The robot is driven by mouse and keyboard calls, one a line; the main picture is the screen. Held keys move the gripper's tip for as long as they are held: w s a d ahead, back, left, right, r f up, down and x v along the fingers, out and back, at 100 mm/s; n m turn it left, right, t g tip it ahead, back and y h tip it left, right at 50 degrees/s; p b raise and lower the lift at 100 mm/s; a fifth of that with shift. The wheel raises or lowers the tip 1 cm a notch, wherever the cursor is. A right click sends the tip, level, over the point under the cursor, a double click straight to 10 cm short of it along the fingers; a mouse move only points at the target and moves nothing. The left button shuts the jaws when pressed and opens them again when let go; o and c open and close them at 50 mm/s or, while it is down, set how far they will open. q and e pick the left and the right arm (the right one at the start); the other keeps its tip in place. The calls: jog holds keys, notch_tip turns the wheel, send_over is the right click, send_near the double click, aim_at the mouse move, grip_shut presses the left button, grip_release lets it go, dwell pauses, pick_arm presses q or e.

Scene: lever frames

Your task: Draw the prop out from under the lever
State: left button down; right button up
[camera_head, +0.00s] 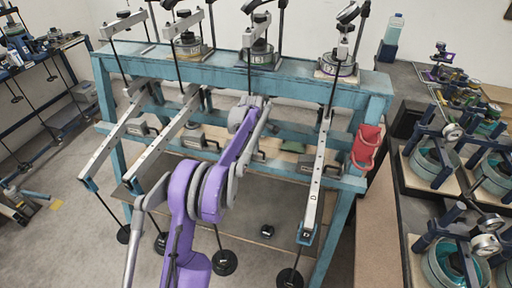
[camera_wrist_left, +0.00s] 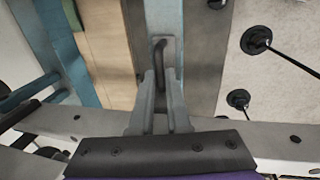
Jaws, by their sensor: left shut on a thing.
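In the left wrist view my left gripper (camera_wrist_left: 161,76) is shut on a dark upright handle (camera_wrist_left: 160,55), which stands against a pale grey part, apparently the prop (camera_wrist_left: 164,20). The rest of this part runs out at the top edge. A grey lever beam (camera_wrist_left: 265,140) with holes crosses behind the gripper. In the head view my purple left arm reaches up to the middle of the bench and hides the fingers, the handle and most of the lever there. Other levers slope down at the left (camera_head: 115,142) and right (camera_head: 317,185). My right gripper is not in view.
The blue bench frame (camera_head: 120,65) carries dial units along its top. Hanging rods with black weights (camera_head: 224,263) stand near the arm. A red container (camera_head: 366,147) hangs at the right post. A crowded side table (camera_head: 385,235) stands at the right.

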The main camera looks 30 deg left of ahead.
pick_arm(q)
jog(key=d, duration=0.3)
jog(key=w+d, duration=0.1)
jog(key=d, duration=0.2)
jog(key=w+d, duration=0.1)
jog(key=d, duration=0.3)
jog(key=shift+w+d, duration=0.1)
jog(key=shift+w, duration=0.1)
jog(key=c, duration=0.9)
grip_release()
jog(key=shift+d, duration=0.15)
jog(key=shift+r, duration=0.1)
jog(key=r, duration=0.3)
jog(key=s+r, duration=0.1)
jog(key=r, duration=0.3)
jog(key=s+r, duration=0.1)
jog(key=r, duration=0.2)
jog(key=shift+d+r, duration=0.15)
jog(key=shift+r, duration=0.05)
